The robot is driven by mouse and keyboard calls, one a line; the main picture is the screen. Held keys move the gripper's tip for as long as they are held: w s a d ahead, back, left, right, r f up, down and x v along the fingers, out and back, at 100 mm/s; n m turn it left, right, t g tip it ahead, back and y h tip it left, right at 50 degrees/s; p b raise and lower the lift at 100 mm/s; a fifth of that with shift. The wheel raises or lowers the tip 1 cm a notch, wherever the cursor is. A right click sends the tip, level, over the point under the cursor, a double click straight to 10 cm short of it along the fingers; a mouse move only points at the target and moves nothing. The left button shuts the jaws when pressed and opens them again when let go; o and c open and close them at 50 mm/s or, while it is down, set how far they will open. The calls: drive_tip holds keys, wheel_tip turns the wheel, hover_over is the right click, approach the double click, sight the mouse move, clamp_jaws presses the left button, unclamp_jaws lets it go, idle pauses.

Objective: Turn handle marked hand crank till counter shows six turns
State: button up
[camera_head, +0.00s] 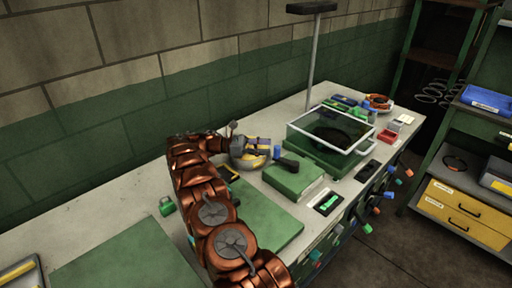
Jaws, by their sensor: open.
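My arm reaches up from the bottom and bends right over the bench. My gripper (240,143) is small and dark at its end, open, with nothing visibly held. Just beyond and below it is a round pale dish-like part (249,161) with yellow and purple pieces near it. A dark handle-like bar (287,162) sticks out to the right of it, beside a green box (294,178); I cannot tell if this is the hand crank. No marking or counter digits are readable. Whether my gripper touches anything is unclear.
Green mats (262,222) cover the near bench. Small coloured parts crowd the far end. Shelves with a yellow drawer unit (462,211) stand at right.

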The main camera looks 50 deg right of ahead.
drive_tip(key=shift+v, duration=1.4)
drive_tip(key=shift+c, duration=0.3)
